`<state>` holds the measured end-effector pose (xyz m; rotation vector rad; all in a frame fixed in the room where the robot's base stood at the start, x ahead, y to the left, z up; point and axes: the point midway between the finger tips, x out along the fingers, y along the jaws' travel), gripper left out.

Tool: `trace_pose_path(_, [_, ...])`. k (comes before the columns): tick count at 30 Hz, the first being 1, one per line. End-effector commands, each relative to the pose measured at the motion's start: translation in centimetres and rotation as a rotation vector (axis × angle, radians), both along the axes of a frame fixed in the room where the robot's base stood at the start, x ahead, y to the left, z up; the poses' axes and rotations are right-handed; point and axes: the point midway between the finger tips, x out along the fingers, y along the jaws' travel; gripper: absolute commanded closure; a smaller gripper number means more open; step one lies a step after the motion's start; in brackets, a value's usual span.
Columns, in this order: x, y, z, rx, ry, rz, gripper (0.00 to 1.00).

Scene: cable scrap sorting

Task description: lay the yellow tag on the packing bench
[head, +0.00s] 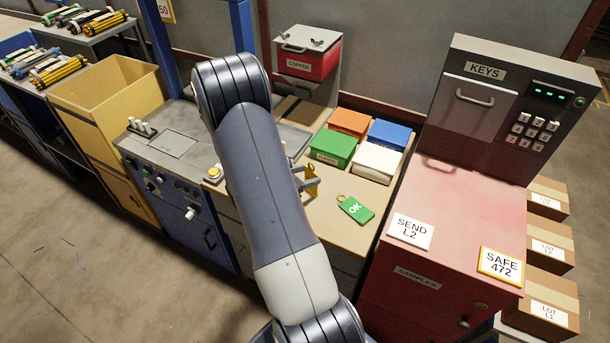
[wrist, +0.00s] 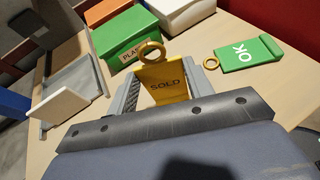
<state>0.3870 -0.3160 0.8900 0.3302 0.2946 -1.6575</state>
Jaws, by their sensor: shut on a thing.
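The yellow tag (wrist: 165,84), marked SOLD and with a ring at its top, is between the fingers of my gripper (wrist: 168,92) in the wrist view. My gripper is shut on it. In the head view a bit of the yellow tag (head: 312,181) shows beside my arm, over the packing bench (head: 325,222). Most of my gripper is hidden behind my arm there. I cannot tell whether the tag touches the bench top. The wooden bench top also shows in the wrist view (wrist: 222,92).
A green OK tag (head: 356,209) lies on the bench right of the yellow tag. Green (head: 334,147), orange (head: 350,124), blue (head: 388,134) and white (head: 376,162) boxes stand behind. A red samples cabinet (head: 455,215) borders the bench at right. Bare wood lies around the OK tag.

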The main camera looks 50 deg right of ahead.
Motion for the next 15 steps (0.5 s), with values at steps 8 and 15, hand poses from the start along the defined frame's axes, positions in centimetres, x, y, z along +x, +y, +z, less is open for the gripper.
trace_pose_path(8, [-0.01,0.0,-0.03,0.0,0.0,0.0,0.3])
trace_pose_path(15, [-0.01,0.01,0.01,0.0,0.0,0.0,0.29])
